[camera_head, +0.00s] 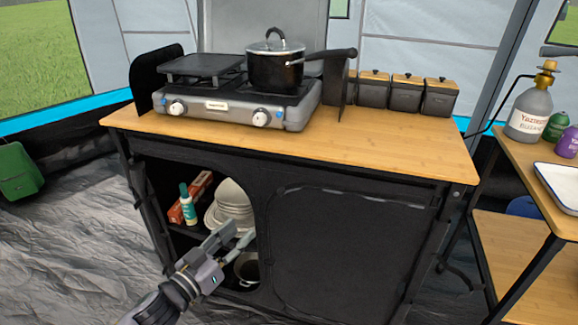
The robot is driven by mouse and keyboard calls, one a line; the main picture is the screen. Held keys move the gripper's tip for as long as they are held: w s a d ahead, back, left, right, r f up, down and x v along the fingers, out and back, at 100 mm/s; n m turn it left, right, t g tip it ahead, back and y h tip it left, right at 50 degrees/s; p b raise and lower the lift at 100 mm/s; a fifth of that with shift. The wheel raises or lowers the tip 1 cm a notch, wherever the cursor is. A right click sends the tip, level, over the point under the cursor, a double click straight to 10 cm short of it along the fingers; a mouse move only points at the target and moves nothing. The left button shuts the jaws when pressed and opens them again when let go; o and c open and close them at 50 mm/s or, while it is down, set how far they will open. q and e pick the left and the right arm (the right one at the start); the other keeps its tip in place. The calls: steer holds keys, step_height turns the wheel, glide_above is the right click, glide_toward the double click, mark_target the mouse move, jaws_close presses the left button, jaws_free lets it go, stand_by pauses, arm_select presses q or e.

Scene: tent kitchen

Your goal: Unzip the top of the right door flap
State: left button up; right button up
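The right door flap (345,250) of the black cabinet is a dark fabric panel that covers the right compartment. A zip seam (345,192) runs along its top and curves down its left side. The zip pull is too small to make out. My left gripper (244,233) is left of the flap, in front of the open left compartment. Its two fingers are apart with nothing visible between them. My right gripper is not in view.
The left compartment holds stacked pale bowls (232,205), a teal-capped bottle (188,207), a red box (203,188) and a dark pot (247,268). The wooden top (400,140) carries a stove (235,105) and a pot (275,68). A side table (530,165) stands right.

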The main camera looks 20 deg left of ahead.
arm_select(q)
steer(key=b, duration=0.1)
glide_toward(279, 194)
steer(key=x, duration=0.8)
steer(key=shift+w+d, duration=0.1)
steer(key=shift+w, duration=0.05)
steer(key=shift+w+d, duration=0.15)
steer(key=shift+w, duration=0.35)
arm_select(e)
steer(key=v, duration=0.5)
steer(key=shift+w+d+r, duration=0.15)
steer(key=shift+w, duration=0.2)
arm_select(q)
steer(key=shift+c, duration=0.2)
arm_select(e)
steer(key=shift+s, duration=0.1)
arm_select(q)
steer(key=shift+c, duration=0.7)
jaws_close()
